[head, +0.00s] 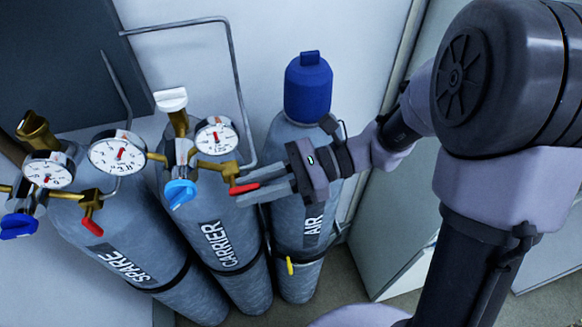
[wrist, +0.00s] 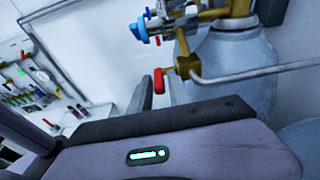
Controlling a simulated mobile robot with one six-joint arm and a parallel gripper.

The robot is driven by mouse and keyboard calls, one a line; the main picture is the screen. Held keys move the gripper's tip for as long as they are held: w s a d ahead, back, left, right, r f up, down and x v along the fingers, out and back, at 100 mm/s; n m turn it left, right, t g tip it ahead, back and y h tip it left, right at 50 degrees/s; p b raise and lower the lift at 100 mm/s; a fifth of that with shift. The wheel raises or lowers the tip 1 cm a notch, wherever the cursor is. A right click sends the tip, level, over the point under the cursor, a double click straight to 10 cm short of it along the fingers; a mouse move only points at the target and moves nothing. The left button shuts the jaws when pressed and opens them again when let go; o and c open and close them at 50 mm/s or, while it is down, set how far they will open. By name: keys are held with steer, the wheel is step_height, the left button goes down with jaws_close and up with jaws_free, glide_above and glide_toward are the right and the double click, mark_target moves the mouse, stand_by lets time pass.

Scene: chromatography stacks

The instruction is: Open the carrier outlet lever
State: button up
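The lever's red end lies between the fingertips. I cannot tell whether either finger touches it.
A blue knob (head: 180,193) sits just left of the lever. Gauges (head: 216,136) stand close above. The SPARE cylinder (head: 125,255) has its own red lever (head: 92,226). The blue-capped AIR cylinder (head: 308,90) stands behind my gripper. A grey pipe (wrist: 255,72) runs from the valve.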

steer(key=p+v, duration=0.2)
steer(key=v, duration=1.5)
steer(key=shift+d, duration=0.2)
